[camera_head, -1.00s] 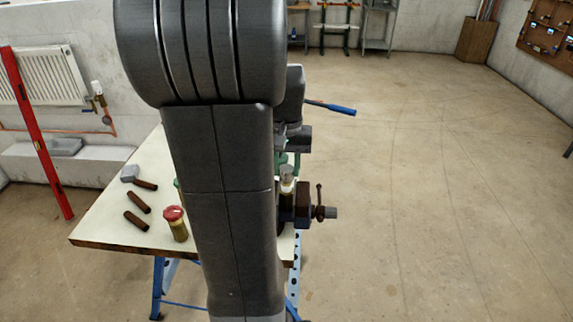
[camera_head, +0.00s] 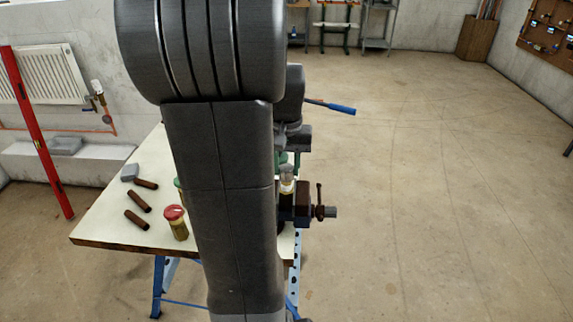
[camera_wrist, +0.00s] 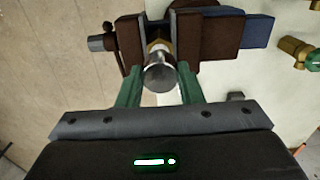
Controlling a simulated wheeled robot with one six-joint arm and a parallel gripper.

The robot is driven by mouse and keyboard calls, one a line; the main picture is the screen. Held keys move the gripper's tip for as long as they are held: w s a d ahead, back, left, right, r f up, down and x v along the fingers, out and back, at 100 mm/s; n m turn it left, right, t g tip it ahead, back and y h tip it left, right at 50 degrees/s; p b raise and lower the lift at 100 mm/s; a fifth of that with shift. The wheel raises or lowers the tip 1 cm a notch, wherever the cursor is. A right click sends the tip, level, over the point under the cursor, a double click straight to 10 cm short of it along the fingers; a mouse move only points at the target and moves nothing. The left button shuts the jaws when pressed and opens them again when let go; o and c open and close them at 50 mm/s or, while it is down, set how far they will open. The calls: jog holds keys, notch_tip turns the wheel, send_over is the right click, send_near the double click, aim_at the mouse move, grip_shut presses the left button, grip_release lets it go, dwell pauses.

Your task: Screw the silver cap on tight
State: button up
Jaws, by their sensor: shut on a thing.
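The silver cap (camera_wrist: 160,77) shows between the two green fingers of my gripper (camera_wrist: 161,88) in the wrist view. My gripper is shut on it. The cap sits on a gold-coloured body (camera_wrist: 158,47) held between the jaws of a dark vise (camera_wrist: 200,38). In the head view the cap (camera_head: 287,173) is upright above the vise (camera_head: 303,201), at the right edge of the workbench (camera_head: 110,228). My arm hides much of the gripper there. Whether the cap is fully seated on the body cannot be told.
A red-lidded jar (camera_head: 176,223), a hammer (camera_head: 130,173) and dark brown cylinders (camera_head: 137,219) lie or stand on the bench left of my arm. A blue handle (camera_head: 340,109) sticks out beyond my arm. The floor to the right is clear.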

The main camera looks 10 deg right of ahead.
jog(key=shift+f+b, duration=0.6)
jog(key=shift+f, duration=0.55)
dwell(0.5)
jog(key=o, duration=1.1)
jog(key=shift+c, duration=0.2)
notch_tip(320, 180, up, 14)
